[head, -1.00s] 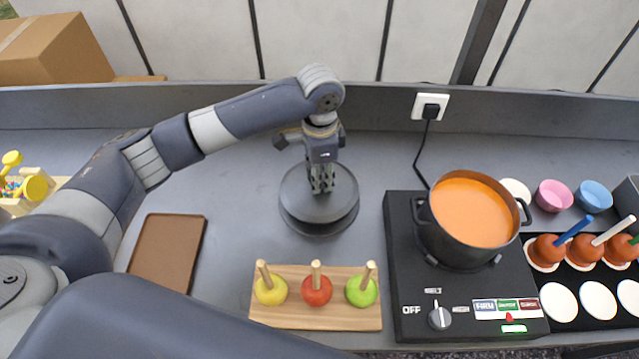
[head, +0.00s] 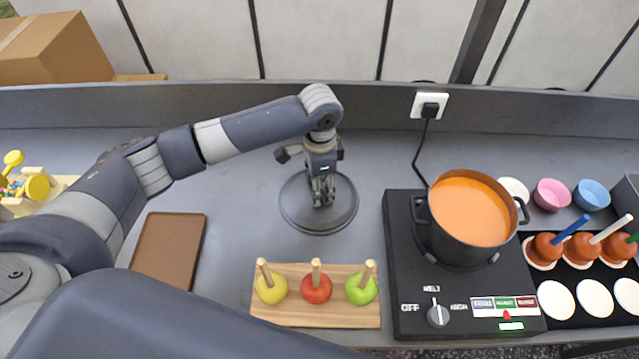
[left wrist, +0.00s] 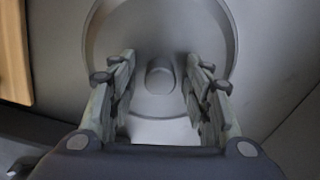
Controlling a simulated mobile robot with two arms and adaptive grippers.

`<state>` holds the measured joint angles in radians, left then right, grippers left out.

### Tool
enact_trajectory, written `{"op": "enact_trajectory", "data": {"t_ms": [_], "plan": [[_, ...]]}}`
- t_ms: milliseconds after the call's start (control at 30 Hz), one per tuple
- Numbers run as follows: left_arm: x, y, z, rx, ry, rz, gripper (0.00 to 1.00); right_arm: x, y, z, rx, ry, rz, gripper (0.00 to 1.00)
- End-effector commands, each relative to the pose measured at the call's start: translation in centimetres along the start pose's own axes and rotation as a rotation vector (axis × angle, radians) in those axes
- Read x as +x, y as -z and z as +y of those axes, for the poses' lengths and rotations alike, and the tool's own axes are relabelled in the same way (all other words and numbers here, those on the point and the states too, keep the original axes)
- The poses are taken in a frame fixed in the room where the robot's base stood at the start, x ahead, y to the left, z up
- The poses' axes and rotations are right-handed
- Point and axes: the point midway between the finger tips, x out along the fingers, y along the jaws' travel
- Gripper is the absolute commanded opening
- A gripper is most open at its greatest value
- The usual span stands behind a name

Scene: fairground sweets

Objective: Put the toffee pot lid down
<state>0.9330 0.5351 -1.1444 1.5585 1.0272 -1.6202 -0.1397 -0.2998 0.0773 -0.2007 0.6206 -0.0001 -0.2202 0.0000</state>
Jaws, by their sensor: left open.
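The grey round toffee pot lid (head: 296,205) lies flat on the counter, left of the stove, with its knob up. My left gripper (head: 323,200) points down over its middle. In the left wrist view the lid (left wrist: 108,52) fills the upper middle, and its knob (left wrist: 160,76) stands between the fingers of my left gripper (left wrist: 163,85). The fingers are open, with a gap on each side of the knob. The toffee pot (head: 424,222) stands uncovered on the stove (head: 400,270), full of orange toffee (head: 468,210). My right gripper is not in view.
A wooden board (head: 290,315) with three apples on sticks lies in front of the lid. A brown tray (head: 168,250) is at left. Coated apples (head: 547,246), pink (head: 552,195) and blue cups (head: 592,195) are at right. Bare counter surrounds the lid.

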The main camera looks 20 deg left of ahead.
Motion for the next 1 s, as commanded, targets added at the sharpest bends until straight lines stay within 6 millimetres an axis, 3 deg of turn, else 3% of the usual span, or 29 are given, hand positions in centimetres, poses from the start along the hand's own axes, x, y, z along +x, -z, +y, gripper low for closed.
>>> {"op": "enact_trajectory", "data": {"t_ms": [133,267,700,1000], "plan": [[-0.4,0.0,-0.1,0.001,0.002,0.001,0.45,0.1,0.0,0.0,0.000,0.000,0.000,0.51],[-2.1,0.1,-0.1,0.001,0.003,0.003,0.45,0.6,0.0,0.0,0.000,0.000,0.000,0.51],[-10.7,0.1,-0.1,0.000,0.003,0.002,0.45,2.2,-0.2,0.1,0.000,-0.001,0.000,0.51],[-12.4,0.1,0.0,0.000,0.000,0.001,0.45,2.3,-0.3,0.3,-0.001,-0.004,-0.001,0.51]]}}
